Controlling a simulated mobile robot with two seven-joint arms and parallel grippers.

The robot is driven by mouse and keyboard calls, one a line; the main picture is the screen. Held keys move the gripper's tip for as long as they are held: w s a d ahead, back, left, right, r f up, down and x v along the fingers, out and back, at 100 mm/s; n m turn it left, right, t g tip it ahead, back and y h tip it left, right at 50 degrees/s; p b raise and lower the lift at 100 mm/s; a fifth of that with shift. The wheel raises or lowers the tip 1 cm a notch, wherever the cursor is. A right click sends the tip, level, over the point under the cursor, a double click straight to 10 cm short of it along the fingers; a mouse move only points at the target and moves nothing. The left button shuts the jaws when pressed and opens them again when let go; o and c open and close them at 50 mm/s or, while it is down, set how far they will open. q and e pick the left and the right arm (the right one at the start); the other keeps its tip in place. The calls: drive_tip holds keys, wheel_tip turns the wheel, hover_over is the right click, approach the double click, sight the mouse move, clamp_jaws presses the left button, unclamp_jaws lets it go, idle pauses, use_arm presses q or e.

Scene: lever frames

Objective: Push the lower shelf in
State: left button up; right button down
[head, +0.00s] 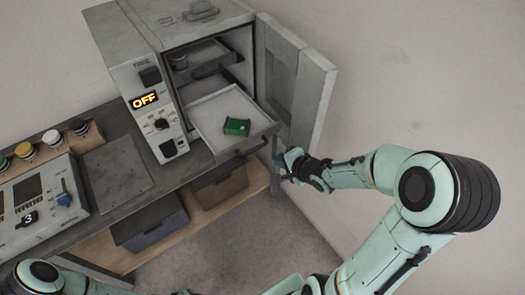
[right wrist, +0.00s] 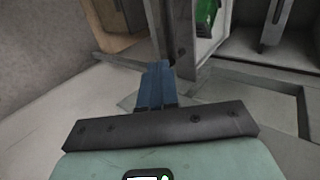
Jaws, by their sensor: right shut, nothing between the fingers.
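The lower shelf (head: 212,104) is a pale tray pulled out of the open grey cabinet (head: 150,62). A green block-like item (head: 237,126) lies on it. My right gripper (head: 280,158) is just right of the shelf's front corner, near the open door's lower end; I cannot tell whether it touches either. In the right wrist view its blue fingers (right wrist: 156,72) are together and empty. The shelf (right wrist: 205,45) is beyond the fingertips there, with part of the green item (right wrist: 206,18). My left gripper is not clearly visible.
The cabinet door (head: 308,85) stands open on the right. An upper shelf (head: 205,62) is inside the cabinet. The panel reads OFF (head: 145,100). Bins (head: 150,222) sit under the bench (head: 118,172). Floor right of the door is clear.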

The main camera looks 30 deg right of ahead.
use_arm(q)
drive_tip(key=s+f+b, duration=0.2)
drive_tip(key=s+f, duration=0.2)
drive_tip(key=shift+s+f+g+b, duration=0.3)
drive_tip(key=shift+s+b, duration=0.05)
use_arm(e)
drive_tip(key=w+r+x, duration=0.1)
drive_tip(key=x, duration=0.9)
drive_tip(key=shift+w, duration=0.15)
drive_tip(key=shift+a, duration=0.15)
use_arm(q)
drive_tip(key=shift+w, duration=0.1)
use_arm(e)
drive_tip(key=shift+w, duration=0.15)
